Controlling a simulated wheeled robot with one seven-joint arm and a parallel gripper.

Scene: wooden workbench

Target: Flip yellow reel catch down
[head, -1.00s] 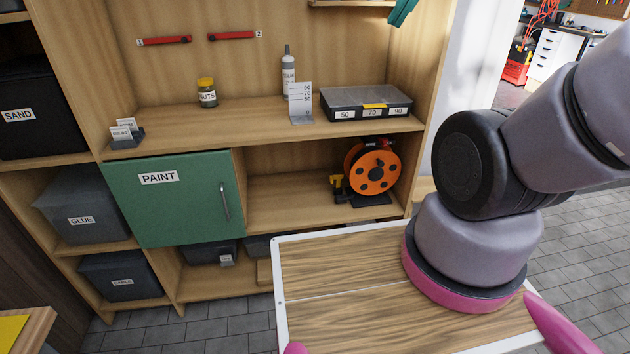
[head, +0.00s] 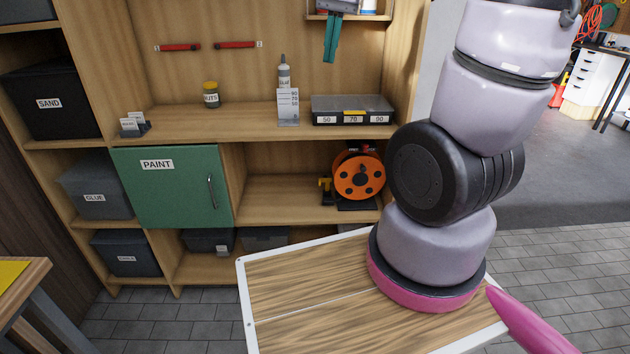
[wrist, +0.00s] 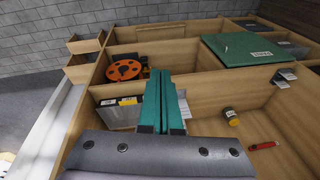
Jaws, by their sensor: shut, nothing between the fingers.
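An orange cable reel (head: 359,176) stands on the shelf right of the green PAINT door in the head view. Its small yellow catch (head: 325,184) shows at the reel's left side; I cannot tell its exact position. The reel also appears in the wrist view (wrist: 124,70), upper left, with the view turned over. My gripper (head: 331,38) has teal fingers pointing down in front of the upper back panel, well above the reel. In the wrist view its fingers (wrist: 161,88) are together and empty, apart from the reel.
The green PAINT door (head: 172,186) is shut. The space left of the reel is clear.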

